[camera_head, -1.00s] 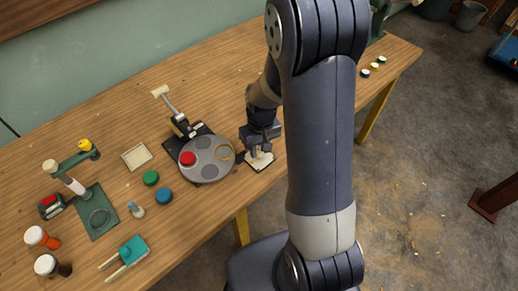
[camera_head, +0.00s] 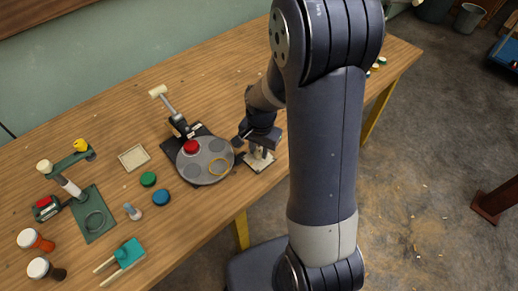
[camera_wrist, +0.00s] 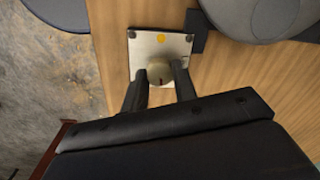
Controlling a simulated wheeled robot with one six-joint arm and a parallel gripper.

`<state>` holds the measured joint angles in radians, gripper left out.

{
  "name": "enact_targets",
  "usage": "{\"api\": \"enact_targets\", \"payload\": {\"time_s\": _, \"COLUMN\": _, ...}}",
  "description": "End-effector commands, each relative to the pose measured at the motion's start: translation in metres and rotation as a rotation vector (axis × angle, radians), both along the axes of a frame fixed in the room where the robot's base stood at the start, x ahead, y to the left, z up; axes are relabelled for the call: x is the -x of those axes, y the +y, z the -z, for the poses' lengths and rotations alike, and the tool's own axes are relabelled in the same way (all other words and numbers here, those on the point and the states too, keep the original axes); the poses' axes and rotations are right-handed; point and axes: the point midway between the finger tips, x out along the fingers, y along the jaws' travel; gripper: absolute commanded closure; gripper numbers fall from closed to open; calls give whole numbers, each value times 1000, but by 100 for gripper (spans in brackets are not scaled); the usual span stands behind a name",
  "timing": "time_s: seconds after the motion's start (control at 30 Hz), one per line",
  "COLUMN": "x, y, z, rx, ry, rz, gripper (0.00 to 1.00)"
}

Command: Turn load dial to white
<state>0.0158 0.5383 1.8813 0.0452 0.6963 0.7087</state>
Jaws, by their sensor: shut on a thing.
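The load dial is a small cream knob (camera_wrist: 160,74) on a square metal plate (camera_wrist: 174,42). A red mark shows on the knob, and an orange-yellow dot sits on the plate's far edge. No white mark can be made out; part of the plate is hidden by the fingers and wrist. My gripper (camera_wrist: 159,78) is shut on the knob, one finger on each side. In the head view my gripper (camera_head: 261,148) is over the plate (camera_head: 262,165), and the knob is mostly hidden.
Green and blue caps (camera_head: 162,197) lie farther left. The table's front edge is close.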

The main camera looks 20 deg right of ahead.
Motion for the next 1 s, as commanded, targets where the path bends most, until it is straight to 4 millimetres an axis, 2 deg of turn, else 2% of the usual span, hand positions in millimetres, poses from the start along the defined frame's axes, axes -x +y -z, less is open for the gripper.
{"api": "enact_targets", "payload": {"time_s": 0.4, "x": 0, "y": 0, "z": 0, "rx": 1, "ry": -1, "rz": 196, "gripper": 96}}
{"api": "enact_targets", "payload": {"time_s": 0.97, "x": 0, "y": 0, "z": 0, "rx": 0, "ry": -1, "rz": 228, "gripper": 96}}
{"api": "enact_targets", "payload": {"time_s": 1.0, "x": 0, "y": 0, "z": 0, "rx": 0, "ry": -1, "rz": 228, "gripper": 72}}
